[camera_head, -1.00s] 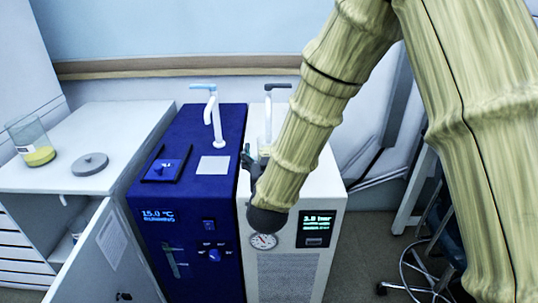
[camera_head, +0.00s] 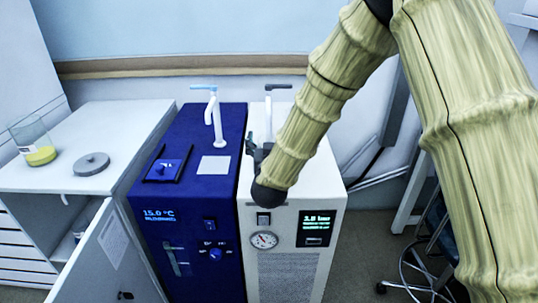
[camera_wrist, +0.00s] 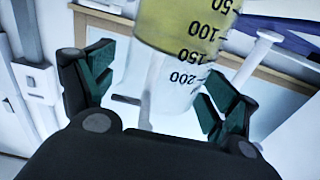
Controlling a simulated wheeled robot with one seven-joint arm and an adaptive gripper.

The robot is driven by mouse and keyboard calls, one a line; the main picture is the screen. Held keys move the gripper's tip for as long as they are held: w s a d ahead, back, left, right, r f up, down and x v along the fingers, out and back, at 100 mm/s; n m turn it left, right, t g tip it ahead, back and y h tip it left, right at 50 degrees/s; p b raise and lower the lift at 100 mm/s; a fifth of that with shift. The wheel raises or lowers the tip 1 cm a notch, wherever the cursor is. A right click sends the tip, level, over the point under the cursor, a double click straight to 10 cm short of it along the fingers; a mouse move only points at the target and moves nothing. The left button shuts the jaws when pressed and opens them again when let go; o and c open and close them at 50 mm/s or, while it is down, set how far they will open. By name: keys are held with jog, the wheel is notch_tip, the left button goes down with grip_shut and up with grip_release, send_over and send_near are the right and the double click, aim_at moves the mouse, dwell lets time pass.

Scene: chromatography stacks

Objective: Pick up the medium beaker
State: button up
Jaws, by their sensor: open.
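A clear graduated beaker (camera_wrist: 185,50) with yellow liquid fills the upper middle of the wrist view, appearing upside down there. Its black marks include 100 and 200. My open gripper (camera_wrist: 155,92) has a dark finger with green pads on each side of the beaker's lower part in that view, with visible gaps. In the head view my gripper (camera_head: 254,148) is above the white machine's top, and my arm hides most of the area where that beaker stands. Another beaker (camera_head: 39,149) with yellow liquid stands on the white cabinet at the left.
The white machine (camera_head: 290,265) and blue chiller (camera_head: 175,215) stand side by side, with upright taps (camera_head: 214,120) behind. A grey disc (camera_head: 91,163) lies on the cabinet top (camera_head: 115,125). The cabinet door (camera_head: 110,250) hangs open in front.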

jog(key=shift+c, duration=0.4)
jog(key=c, duration=1.3)
jog(key=shift+c, duration=1.3)
jog(key=shift+r, duration=0.15)
